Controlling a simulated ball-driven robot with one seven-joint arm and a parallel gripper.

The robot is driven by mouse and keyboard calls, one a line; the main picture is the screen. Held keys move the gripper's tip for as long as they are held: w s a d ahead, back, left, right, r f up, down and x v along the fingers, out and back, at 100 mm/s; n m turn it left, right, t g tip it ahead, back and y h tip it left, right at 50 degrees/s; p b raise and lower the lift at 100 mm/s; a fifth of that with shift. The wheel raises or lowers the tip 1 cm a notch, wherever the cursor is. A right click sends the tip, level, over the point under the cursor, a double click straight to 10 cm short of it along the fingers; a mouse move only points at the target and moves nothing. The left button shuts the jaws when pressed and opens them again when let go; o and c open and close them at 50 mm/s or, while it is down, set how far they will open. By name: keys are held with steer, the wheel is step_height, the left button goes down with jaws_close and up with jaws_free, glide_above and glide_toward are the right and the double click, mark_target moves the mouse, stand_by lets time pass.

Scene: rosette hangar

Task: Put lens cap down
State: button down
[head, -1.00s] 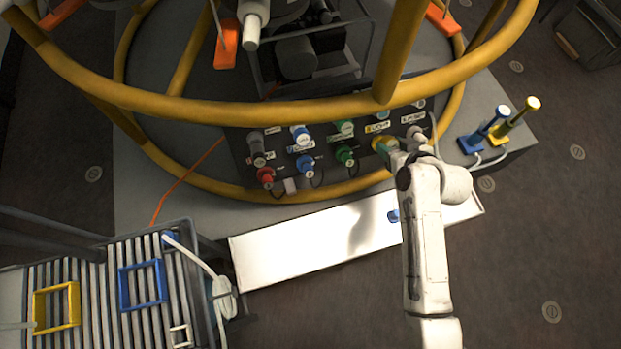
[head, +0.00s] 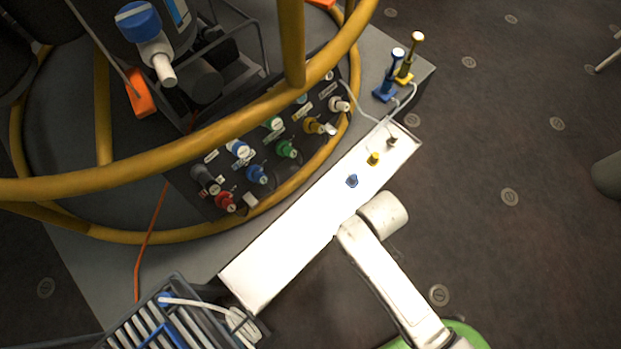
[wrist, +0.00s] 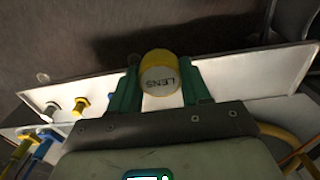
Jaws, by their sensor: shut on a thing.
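The lens cap (wrist: 160,80) is a yellow round piece with a white face marked LENS. In the wrist view it sits between the two green fingers of my gripper (wrist: 161,88), which are shut on it. The cap shows in front of the long white tray (wrist: 255,84); I cannot tell how high above it. In the head view the white tray (head: 285,238) lies along the base's edge, and my pale arm's end is beside its front edge. The gripper and cap are hidden there.
Blue (head: 352,181), yellow (head: 374,158) and grey (head: 392,141) pegs stand at the tray's right part; its left part is bare. Behind are a panel of coloured connectors (head: 257,173) and a yellow rail (head: 215,140). A slatted rack (head: 165,325) stands lower left.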

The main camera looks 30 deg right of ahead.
steer(key=w+f+b, duration=0.2)
steer(key=w+f, duration=0.2)
steer(key=w, duration=0.4)
steer(key=b, duration=0.3)
glide_above(329, 210)
steer(key=f, duration=0.5)
steer(key=shift+s+f, duration=0.2)
steer(key=shift+f, duration=0.05)
steer(key=shift+w+f+b, duration=0.15)
steer(key=shift+f+b, duration=0.15)
steer(key=shift+f, duration=0.6)
steer(key=shift+w+f+b, duration=0.1)
steer(key=shift+f+b, duration=0.2)
steer(key=shift+f, duration=0.55)
steer(key=shift+f, duration=0.1)
steer(key=c, duration=0.5)
jaws_free()
